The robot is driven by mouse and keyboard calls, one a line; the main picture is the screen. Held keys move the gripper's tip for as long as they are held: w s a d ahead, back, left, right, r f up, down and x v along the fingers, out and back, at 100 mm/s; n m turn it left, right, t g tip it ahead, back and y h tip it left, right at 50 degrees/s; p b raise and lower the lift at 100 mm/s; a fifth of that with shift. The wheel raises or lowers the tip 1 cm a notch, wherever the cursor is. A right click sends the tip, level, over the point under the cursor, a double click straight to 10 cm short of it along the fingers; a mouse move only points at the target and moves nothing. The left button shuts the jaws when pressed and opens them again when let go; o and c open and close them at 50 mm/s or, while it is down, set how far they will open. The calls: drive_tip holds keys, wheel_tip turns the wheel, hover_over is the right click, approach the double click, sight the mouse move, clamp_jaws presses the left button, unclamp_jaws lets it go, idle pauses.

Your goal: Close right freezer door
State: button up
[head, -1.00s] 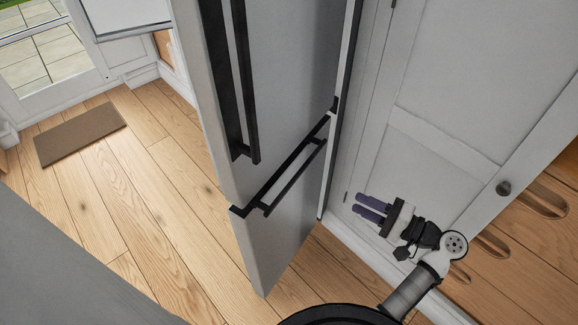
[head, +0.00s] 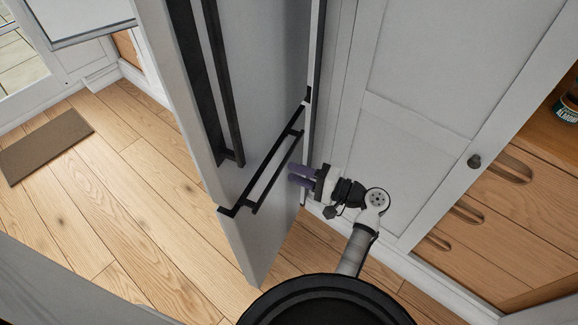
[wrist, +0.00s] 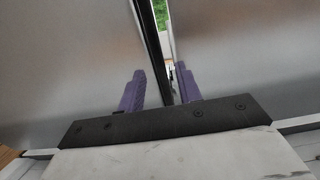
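A tall grey fridge-freezer front (head: 255,70) fills the middle of the head view, with two long black upright handles (head: 210,90) and a lower black bar handle (head: 262,170). I cannot tell which panel is the right freezer door. My gripper (head: 298,175) is just right of the bar handle in the picture, its purple fingers pointing left toward the grey front. Whether they touch it is unclear. In the wrist view the fingers (wrist: 160,90) are spread apart, with no object visibly held. Beyond them are grey panels (wrist: 70,60) parted by a dark strip and a narrow gap.
A white panelled cupboard door (head: 410,110) with a dark knob stands at the right, beside wooden drawers (head: 475,220). A brown mat (head: 45,145) lies on the wooden floor at the left. The floor (head: 110,190) left of the grey front is clear.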

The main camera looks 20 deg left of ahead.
drive_tip(key=shift+w+a, duration=0.15)
drive_tip(key=shift+a, duration=1.25)
drive_tip(key=shift+c, duration=0.4)
clamp_jaws()
